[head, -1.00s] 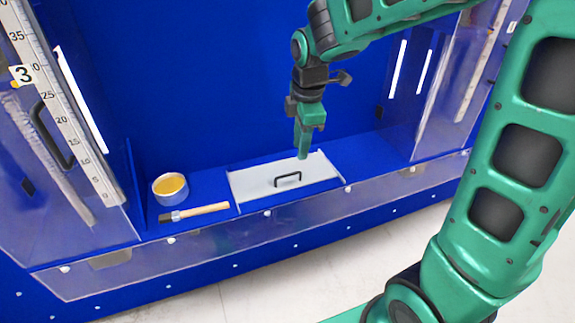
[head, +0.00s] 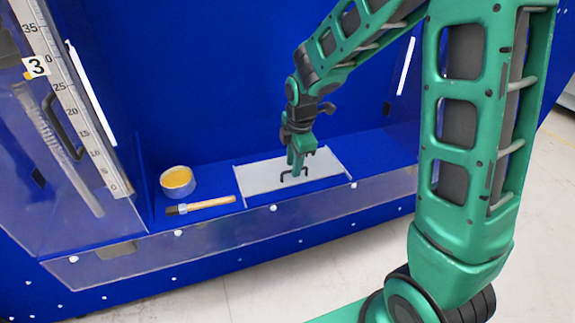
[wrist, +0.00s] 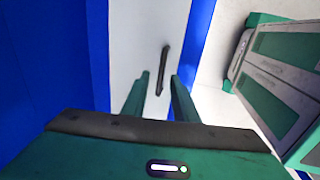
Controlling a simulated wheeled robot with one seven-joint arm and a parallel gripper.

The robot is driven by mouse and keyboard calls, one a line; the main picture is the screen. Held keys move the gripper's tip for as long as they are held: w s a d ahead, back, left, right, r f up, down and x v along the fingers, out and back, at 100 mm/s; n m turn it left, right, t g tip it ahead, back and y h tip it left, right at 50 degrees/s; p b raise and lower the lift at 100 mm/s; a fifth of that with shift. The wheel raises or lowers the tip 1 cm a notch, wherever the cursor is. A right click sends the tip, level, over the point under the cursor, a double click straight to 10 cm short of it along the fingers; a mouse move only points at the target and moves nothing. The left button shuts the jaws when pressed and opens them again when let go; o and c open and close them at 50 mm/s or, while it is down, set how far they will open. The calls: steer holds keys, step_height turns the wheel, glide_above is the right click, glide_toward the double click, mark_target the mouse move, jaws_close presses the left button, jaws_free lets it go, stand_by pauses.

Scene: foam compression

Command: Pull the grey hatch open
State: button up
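The grey hatch (head: 262,177) lies flat and closed in the blue ledge in the head view. Its black bar handle (head: 294,174) stands up near the hatch's front edge. My gripper (head: 297,168) points down just above and behind the handle, over the hatch. In the wrist view the two green fingers (wrist: 157,92) are apart, and the handle (wrist: 163,70) shows ahead of them, in line with the gap between them. Nothing is held. I cannot tell the exact height of the fingertips above the handle.
On the ledge left of the hatch are a round tub of yellow stuff (head: 178,182) and a brush with a wooden handle (head: 201,205). A clear panel with a ruler (head: 75,115) stands at the left. A low clear front strip (head: 215,233) edges the ledge.

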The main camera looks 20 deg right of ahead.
steer(key=shift+f, duration=0.2)
jaws_close()
steer(key=shift+w+r, duration=0.1)
steer(key=shift+w, duration=0.05)
stand_by(1.2)
